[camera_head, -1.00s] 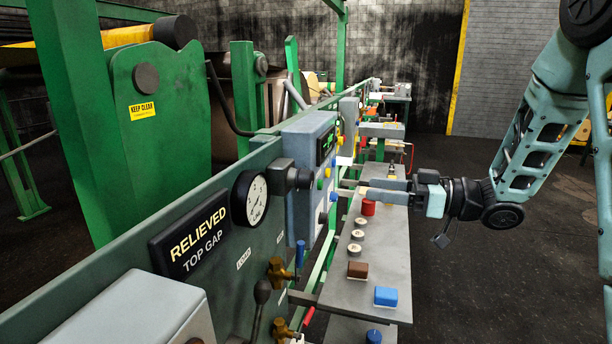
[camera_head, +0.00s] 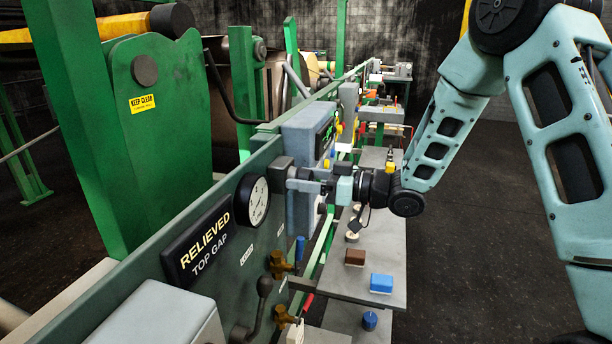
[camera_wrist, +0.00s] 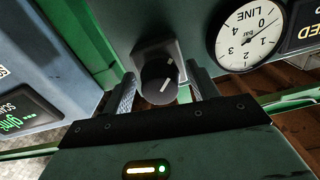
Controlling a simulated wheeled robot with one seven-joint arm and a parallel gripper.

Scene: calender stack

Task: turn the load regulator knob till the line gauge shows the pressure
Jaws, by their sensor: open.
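The load regulator knob (camera_wrist: 158,82) is black with a pale mark and sits on a grey square block (camera_head: 280,174) on the green panel. My gripper (camera_head: 300,180) is at the knob, coming from the right. In the wrist view my gripper's two fingers (camera_wrist: 164,92) are open, one on each side of the knob, with gaps visible. In the head view the fingers partly hide the knob. The line gauge (camera_head: 252,201) is round with a white face, beside the block. It also shows in the wrist view (camera_wrist: 248,38), seen turned, its dark needle near the low numbers.
A black sign (camera_head: 206,240) reads RELIEVED, TOP GAP. A grey box with a green display (camera_head: 302,140) stands just beyond the knob. Brass valves (camera_head: 280,264) and a black lever (camera_head: 262,300) are below. A grey shelf (camera_head: 340,284) holds blue and brown blocks.

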